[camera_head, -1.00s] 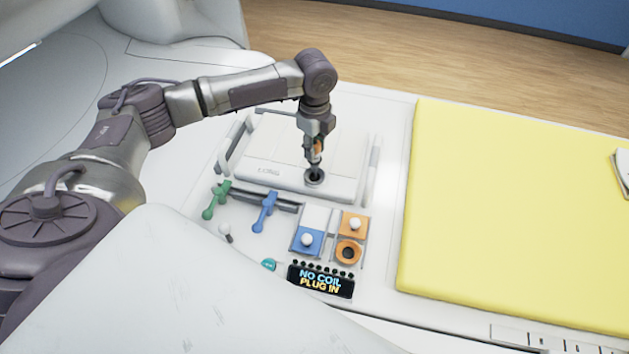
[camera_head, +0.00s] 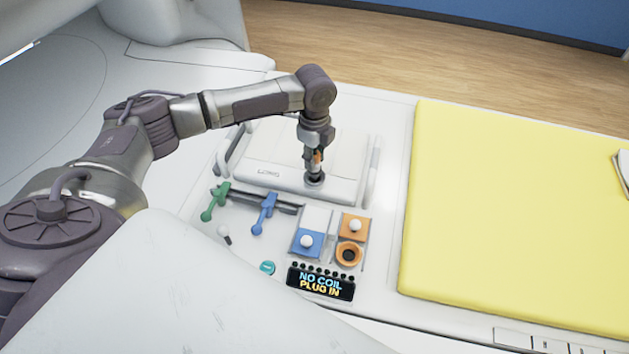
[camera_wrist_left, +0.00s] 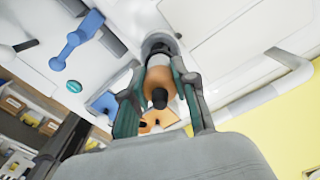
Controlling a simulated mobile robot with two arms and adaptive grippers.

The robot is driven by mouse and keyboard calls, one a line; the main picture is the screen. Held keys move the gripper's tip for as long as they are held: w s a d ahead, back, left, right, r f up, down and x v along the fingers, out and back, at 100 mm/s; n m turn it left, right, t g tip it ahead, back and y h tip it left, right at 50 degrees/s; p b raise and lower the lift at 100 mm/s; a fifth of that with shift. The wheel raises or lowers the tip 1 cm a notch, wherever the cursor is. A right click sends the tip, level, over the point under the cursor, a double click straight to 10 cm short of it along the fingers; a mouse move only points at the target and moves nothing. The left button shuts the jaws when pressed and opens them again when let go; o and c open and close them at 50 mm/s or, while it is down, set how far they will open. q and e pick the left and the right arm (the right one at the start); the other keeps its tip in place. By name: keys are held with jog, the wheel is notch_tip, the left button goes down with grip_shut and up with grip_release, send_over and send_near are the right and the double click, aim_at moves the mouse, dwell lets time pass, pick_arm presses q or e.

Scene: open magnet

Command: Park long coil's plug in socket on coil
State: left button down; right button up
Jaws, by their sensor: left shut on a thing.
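The long coil (camera_head: 330,150) is a white panel marked LONG, lying on the table top with side handles. A dark round socket (camera_head: 314,180) sits at its front edge and also shows in the left wrist view (camera_wrist_left: 158,44). My left gripper (camera_head: 314,161) points down over the socket. It is shut on the orange plug (camera_wrist_left: 160,82), which has a dark end toward the camera. The plug's far end is at the socket, but how deep it sits is hidden. My right gripper is not in view.
In front of the coil are a green lever (camera_head: 215,201), a blue lever (camera_head: 264,213), blue and orange sockets (camera_head: 348,253) with white knobs, and a display (camera_head: 320,282) reading NO COIL PLUG IN. A yellow pad (camera_head: 520,210) lies to the right.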

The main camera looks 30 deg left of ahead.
pick_arm(q)
jog(key=shift+f+b, duration=0.45)
jog(key=shift+f, duration=1.1)
jog(key=c, duration=0.8)
grip_release()
jog(key=shift+r, duration=0.15)
notch_tip(320, 180, up, 12)
jog(key=shift+f, duration=0.1)
